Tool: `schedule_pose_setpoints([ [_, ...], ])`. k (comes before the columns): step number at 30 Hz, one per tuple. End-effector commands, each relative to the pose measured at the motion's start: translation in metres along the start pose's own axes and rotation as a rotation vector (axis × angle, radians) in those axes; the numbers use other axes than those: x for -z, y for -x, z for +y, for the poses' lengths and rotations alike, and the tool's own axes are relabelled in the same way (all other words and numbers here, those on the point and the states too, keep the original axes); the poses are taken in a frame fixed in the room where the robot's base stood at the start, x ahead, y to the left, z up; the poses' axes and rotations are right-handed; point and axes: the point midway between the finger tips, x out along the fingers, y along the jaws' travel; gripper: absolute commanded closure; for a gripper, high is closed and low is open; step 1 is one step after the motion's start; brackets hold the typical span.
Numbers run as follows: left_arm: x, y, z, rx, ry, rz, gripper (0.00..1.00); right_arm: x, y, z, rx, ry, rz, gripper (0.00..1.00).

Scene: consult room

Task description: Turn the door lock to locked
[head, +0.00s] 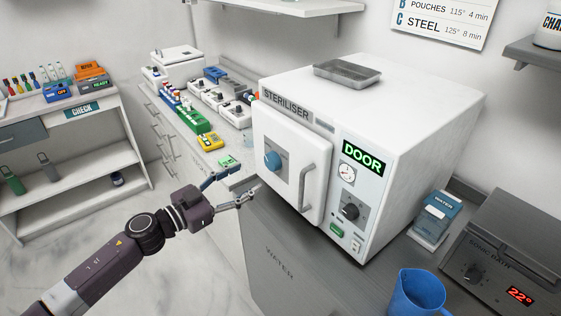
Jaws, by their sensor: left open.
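The white steriliser (420,110) stands on a grey counter, with its front facing left and toward me. Its door (290,150) looks closed or nearly closed; I cannot tell which. The display (363,157) reads "DOOR" in green. My left gripper (241,185) is open and empty, in front of the door and to the lower left of the knob, apart from it. My right gripper is not in view.
A metal tray (347,72) lies on top of the steriliser. A water box (436,218), a blue jug (414,293) and a sonic bath (515,255) stand to the right. Racks and small devices (195,125) crowd the counter behind my gripper. The floor at left is clear.

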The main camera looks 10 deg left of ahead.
Motion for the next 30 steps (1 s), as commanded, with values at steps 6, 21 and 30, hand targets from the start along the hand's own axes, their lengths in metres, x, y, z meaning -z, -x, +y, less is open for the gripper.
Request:
schedule_pose_setpoints([
  [6, 0.011, -0.016, 0.003, -0.015, -0.003, 0.011, 0.44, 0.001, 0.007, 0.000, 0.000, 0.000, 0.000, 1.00],
  [21, 0.009, -0.077, 0.004, -0.013, -0.001, 0.009, 0.44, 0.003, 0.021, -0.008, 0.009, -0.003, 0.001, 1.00],
  [30, 0.008, -0.079, 0.004, -0.013, -0.002, 0.008, 0.45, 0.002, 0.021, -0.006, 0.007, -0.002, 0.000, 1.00],
])
